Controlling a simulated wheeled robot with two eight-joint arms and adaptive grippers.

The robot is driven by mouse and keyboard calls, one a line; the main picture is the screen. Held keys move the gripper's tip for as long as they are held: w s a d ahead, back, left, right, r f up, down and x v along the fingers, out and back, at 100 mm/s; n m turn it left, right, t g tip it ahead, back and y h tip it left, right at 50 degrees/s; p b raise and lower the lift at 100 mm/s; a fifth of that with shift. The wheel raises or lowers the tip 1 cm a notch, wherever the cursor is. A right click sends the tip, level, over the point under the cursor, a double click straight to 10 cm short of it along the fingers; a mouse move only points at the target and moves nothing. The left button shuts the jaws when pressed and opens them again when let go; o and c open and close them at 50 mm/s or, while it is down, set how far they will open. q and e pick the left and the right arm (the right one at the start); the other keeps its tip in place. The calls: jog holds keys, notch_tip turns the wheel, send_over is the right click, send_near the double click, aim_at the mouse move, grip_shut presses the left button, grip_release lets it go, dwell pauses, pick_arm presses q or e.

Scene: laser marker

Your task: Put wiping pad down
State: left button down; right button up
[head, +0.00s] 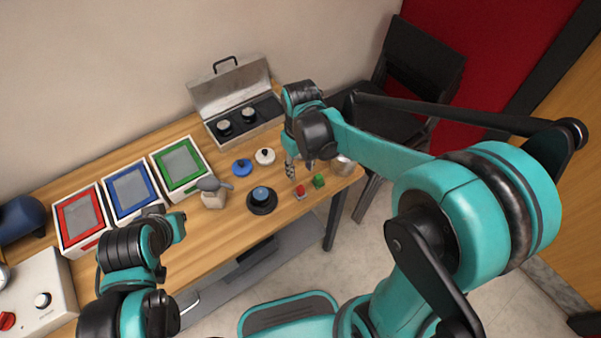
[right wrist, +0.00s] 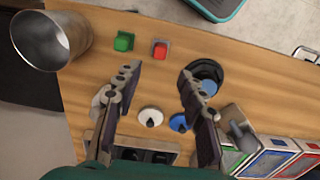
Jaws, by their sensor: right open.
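My right gripper (head: 300,168) is over the right end of the table, fingers pointing down. In the right wrist view its two fingers (right wrist: 160,80) are wide apart with nothing between them. A pale, rounded object (right wrist: 100,97) lies partly hidden behind the left finger; I cannot tell whether it is the wiping pad. A white disc with a dark knob (head: 265,156) lies on the table, also visible between the fingers (right wrist: 150,117). A blue disc with a dark knob (head: 242,168) is beside it.
An open grey case (head: 249,139) stands at the back. A red-topped block (head: 300,192), a green block (head: 318,181), a metal cup (head: 343,165) and a black round holder (head: 262,201) are near the gripper. Framed red, blue and green trays (head: 194,190) line the left.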

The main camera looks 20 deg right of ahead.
jog(key=s+d+r+m+t, duration=0.4)
jog(key=s+r+t, duration=0.2)
jog(key=s, duration=0.4)
jog(key=shift+d+r+t, duration=0.35)
jog(key=shift+t, duration=0.25)
notch_tip(320, 180, down, 4)
jog(key=b, duration=0.3)
jog(key=shift+s+r+b, duration=0.1)
jog(key=shift+r+b, duration=0.1)
jog(key=shift+b, duration=0.1)
jog(key=shift+o, duration=0.6)
